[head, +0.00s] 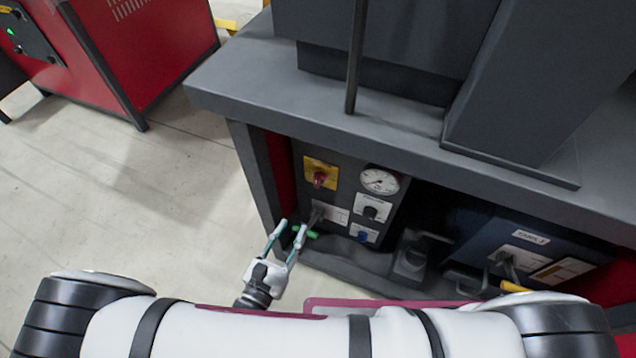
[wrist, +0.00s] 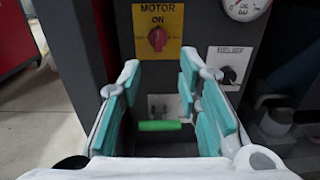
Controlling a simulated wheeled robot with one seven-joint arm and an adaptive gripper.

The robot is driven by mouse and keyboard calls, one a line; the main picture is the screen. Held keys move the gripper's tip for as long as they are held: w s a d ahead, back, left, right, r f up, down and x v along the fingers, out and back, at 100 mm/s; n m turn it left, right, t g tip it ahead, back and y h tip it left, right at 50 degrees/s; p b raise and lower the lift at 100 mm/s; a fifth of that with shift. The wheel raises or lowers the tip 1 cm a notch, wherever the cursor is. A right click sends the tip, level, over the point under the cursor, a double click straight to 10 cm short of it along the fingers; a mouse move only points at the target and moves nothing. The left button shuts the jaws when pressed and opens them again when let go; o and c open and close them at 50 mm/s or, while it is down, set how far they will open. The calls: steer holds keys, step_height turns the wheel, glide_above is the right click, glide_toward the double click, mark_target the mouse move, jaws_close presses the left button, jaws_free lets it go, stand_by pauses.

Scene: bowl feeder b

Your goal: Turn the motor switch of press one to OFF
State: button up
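The motor switch is a red knob (head: 319,180) on a yellow plate (head: 312,167) at the upper left of the press's dark control panel. In the wrist view the red knob (wrist: 157,39) sits under the words "MOTOR ON" on the yellow plate (wrist: 146,20), and its grip looks about upright. My gripper (head: 292,226) is open and empty, in front of and below the switch. In the wrist view its teal-padded fingers (wrist: 159,70) stand apart, with the knob beyond and above the gap between them. The knob is not touched.
A green handle (wrist: 159,126) shows low between the fingers. Right of the switch are a round gauge (head: 380,181), a black selector (head: 370,212) and a blue knob (head: 362,237). The grey table edge (head: 300,125) overhangs the panel. Floor on the left is clear.

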mark_target(316, 184)
steer(key=b+x, duration=0.2)
steer(key=x, duration=0.5)
steer(key=b+x, duration=0.1)
steer(key=x, duration=0.6)
steer(key=shift+a+f+b, duration=0.15)
steer(key=shift+f+b, duration=0.1)
steer(key=shift+b, duration=0.1)
steer(key=shift+c, duration=0.3)
jaws_close()
